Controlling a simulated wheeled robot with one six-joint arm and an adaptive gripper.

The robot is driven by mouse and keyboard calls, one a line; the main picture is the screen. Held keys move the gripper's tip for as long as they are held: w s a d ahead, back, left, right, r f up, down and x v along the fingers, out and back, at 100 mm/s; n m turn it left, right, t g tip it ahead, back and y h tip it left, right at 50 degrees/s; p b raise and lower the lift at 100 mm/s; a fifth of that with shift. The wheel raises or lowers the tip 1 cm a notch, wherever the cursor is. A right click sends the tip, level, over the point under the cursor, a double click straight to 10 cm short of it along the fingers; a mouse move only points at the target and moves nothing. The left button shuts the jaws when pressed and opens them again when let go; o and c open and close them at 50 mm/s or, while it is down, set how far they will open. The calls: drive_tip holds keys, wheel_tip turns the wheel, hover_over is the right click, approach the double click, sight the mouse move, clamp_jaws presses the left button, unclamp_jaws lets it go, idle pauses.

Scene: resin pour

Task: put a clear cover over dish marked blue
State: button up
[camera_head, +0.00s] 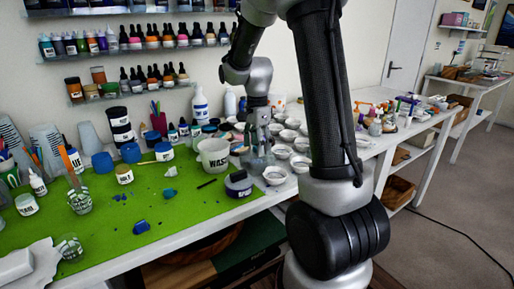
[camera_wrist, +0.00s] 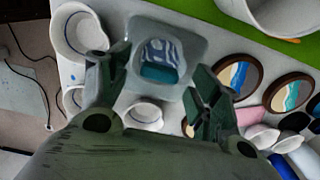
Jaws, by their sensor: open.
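My gripper (camera_wrist: 158,66) is open in the wrist view, with one finger on each side of a squarish, see-through cover (camera_wrist: 190,38). Blue-and-white and teal patches show through the cover; I cannot tell what lies under it. In the head view my gripper (camera_head: 257,160) points down among the white dishes at the bench's front edge. White dishes show at the upper left (camera_wrist: 68,28) and below the cover (camera_wrist: 145,112) in the wrist view. The upper-left one has a thin blue line inside. A dish (camera_head: 275,176) stands right of my gripper in the head view.
A white bucket marked WASTE (camera_head: 213,155) and a dark-lidded jar (camera_head: 238,184) stand close left of my gripper. Round wave-patterned pieces (camera_wrist: 238,75) lie right of it in the wrist view. The green mat (camera_head: 150,195) holds cups and jars, with bare patches between.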

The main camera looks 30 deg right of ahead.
wheel_tip(320, 180, up, 11)
idle(0.3)
drive_tip(key=shift+f, duration=0.1)
